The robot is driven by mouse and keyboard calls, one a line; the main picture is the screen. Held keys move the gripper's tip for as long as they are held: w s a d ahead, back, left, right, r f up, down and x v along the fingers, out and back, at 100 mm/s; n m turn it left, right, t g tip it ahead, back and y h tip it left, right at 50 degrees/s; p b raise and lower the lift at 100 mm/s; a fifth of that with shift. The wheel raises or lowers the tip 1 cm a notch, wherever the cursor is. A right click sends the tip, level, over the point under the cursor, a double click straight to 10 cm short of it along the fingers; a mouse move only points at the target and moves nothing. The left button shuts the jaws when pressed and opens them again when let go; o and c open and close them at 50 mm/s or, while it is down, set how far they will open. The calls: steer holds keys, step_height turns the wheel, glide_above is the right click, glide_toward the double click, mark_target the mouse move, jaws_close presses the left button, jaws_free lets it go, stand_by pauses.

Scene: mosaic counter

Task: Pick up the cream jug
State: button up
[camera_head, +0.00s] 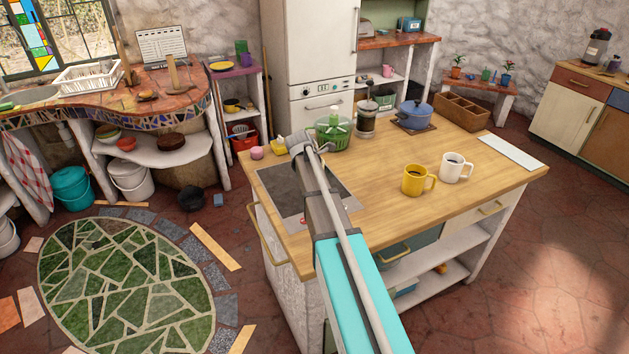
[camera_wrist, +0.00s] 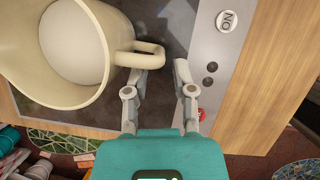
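The cream jug (camera_wrist: 118,88) fills the upper left of the wrist view, seen into its open top, with its handle pointing right. My gripper (camera_wrist: 167,72) is in the wrist view with its two fingers apart. The right finger stands clear of the handle, with a gap between. In the head view my arm reaches over the dark cooktop (camera_head: 275,190). There I cannot make out the jug, and my fingers are not clear.
The wooden island top (camera_head: 390,207) holds a yellow mug (camera_head: 412,181), a white mug (camera_head: 451,168), a green-lidded bowl (camera_head: 333,134), a French press (camera_head: 366,122) and a blue pot (camera_head: 415,115). A white sheet (camera_head: 511,152) lies at the right. The middle of the top is mostly free.

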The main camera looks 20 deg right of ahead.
steer(key=shift+b+x, duration=1.3)
steer(key=shift+x, duration=0.45)
steer(key=shift+d, duration=0.1)
jaws_close()
